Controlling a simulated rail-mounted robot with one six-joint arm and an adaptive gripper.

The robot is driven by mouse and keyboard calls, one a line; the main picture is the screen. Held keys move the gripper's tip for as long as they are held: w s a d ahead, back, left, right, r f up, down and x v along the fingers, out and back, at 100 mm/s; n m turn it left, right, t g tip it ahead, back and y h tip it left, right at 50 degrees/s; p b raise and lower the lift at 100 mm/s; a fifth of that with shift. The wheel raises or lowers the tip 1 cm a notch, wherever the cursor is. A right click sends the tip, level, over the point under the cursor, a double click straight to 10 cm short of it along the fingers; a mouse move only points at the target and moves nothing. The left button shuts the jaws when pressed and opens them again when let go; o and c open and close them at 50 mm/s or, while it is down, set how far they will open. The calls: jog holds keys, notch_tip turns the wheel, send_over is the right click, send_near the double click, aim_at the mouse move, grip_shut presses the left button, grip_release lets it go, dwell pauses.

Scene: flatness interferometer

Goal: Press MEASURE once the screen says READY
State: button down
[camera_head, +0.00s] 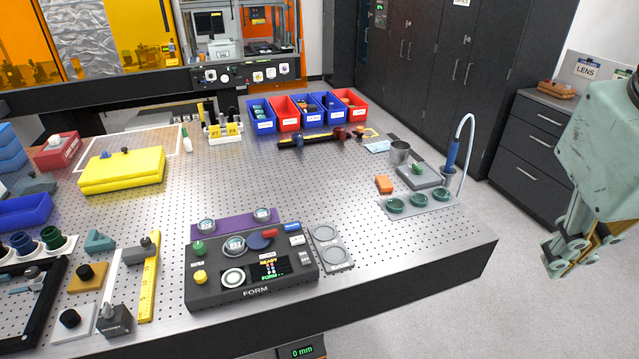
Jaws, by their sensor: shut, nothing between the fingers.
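The dark FORM console (255,294) sits at the front of the perforated table. Its small screen (269,270) shows yellow text that appears to read READY, with green text below. A white-ringed round button (233,278) is left of the screen. A green knob (198,248) and a yellow knob (200,277) stand at the console's left side. The button labels are too small to read, so I cannot tell which control is MEASURE. My gripper (552,266) is shut and empty, at the far right beyond the table edge, well apart from the console.
Two round grey pads (333,247) lie right of the console. Green cups on a plate (418,205) and a curved stand with a blue handle (452,155) are at the right edge. A yellow block (122,172) is at left. The table middle is clear.

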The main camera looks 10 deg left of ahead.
jog(key=w+n+h+p, duration=0.25)
jog(key=w+n, duration=0.25)
jog(key=w, duration=1.4)
jog(key=w+a+f+n+t+h+p, duration=0.1)
jog(key=w+a+f+n, duration=0.15)
jog(key=w+a, duration=0.35)
jog(key=w+a+f+n+t, duration=0.1)
jog(key=w+a+f+n, duration=0.15)
jog(key=w, duration=0.55)
jog(key=n+t+y+p, duration=0.1)
jog(key=n+t+p, duration=0.3)
jog(key=n, duration=0.6)
send_over(292, 227)
notch_tip(292, 227, down, 16)
jog(key=shift+g+p, duration=0.35)
jog(key=shift+g, duration=0.05)
jog(key=shift+f, duration=0.25)
jog(key=shift+f+b, duration=0.8)
jog(key=shift+f, duration=2.1)
jog(key=shift+f+b, duration=1.25)
jog(key=shift+b, duration=0.1)
